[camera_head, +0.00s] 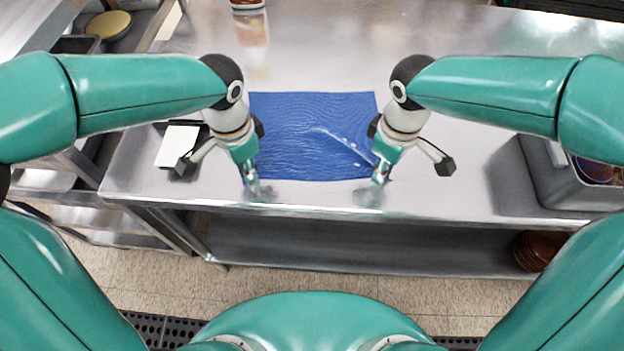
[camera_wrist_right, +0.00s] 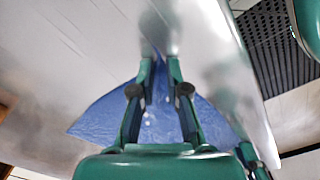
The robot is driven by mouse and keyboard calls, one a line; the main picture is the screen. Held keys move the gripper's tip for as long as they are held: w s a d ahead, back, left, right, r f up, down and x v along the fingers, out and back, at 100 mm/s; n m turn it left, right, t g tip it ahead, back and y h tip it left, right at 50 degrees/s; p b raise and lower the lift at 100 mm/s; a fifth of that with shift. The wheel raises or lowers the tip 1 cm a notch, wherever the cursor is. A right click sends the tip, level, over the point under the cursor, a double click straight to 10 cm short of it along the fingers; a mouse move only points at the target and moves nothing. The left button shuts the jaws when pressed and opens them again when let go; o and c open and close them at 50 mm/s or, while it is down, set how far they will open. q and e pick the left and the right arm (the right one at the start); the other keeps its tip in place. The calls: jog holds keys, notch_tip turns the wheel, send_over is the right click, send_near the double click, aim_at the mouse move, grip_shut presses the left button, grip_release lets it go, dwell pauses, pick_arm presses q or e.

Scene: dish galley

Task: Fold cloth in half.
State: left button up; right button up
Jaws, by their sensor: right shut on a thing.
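A blue cloth (camera_head: 315,125) lies spread on the steel table, with a crease or ridge running toward its near right corner. My right gripper (camera_head: 380,180) is at that near right corner. In the right wrist view, my right gripper (camera_wrist_right: 160,65) has cloth between its fingertips, and the blue cloth (camera_wrist_right: 100,120) spreads below and to both sides. My left gripper (camera_head: 252,188) points down at the near left corner of the cloth. Its fingertips are small and blurred, so I cannot tell whether they hold the cloth.
The steel table (camera_head: 330,50) is clear beyond the cloth. A white card on a dark stand (camera_head: 177,146) is left of the cloth. A grey bin (camera_head: 565,175) stands at the right. A container (camera_head: 247,5) is at the far edge of view. The table's front edge is close to the cloth.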

pick_arm(q)
jog(key=shift+f, duration=0.2)
grip_shut()
pick_arm(e)
jog(key=shift+s+f, duration=0.1)
jog(key=shift+f, duration=0.05)
grip_shut()
pick_arm(q)
jog(key=shift+s, duration=0.1)
pick_arm(e)
jog(key=shift+s+f, duration=0.1)
jog(key=shift+f, duration=0.05)
pick_arm(q)
jog(key=shift+r, duration=0.1)
dwell(0.3)
